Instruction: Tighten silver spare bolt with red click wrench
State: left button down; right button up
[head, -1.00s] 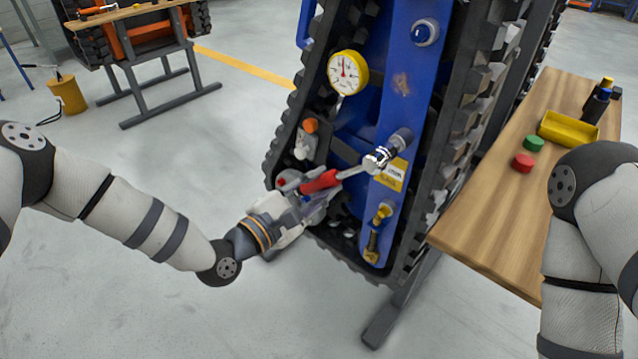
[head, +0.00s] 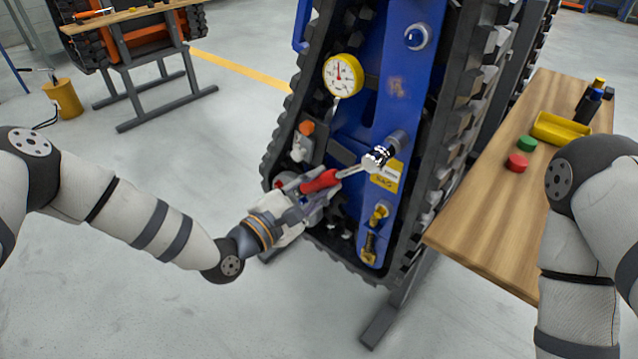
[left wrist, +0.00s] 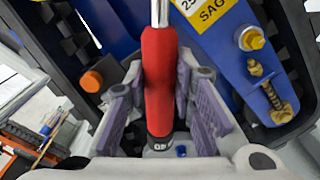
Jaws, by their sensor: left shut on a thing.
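The red click wrench (head: 320,182) has a red handle and a silver shaft. My left gripper (head: 303,194) is shut on its red handle, which also shows between the finger pads in the left wrist view (left wrist: 160,80). The wrench head (head: 376,158) is at the silver spare bolt (head: 398,139), which sticks out of the blue carrier panel above the yellow label. The head appears to be on the bolt; the exact fit is too small to tell. My right gripper is not in view; only my right arm shows.

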pick_arm(q)
jog(key=shift+r, duration=0.1)
jog(key=shift+w+d, duration=0.1)
jog(key=shift+w, duration=0.1)
jog(key=shift+w+d, duration=0.2)
dwell(0.3)
jog(key=shift+r, duration=0.1)
dwell(0.3)
jog(key=c, duration=1.9)
grip_release()
grip_shut()
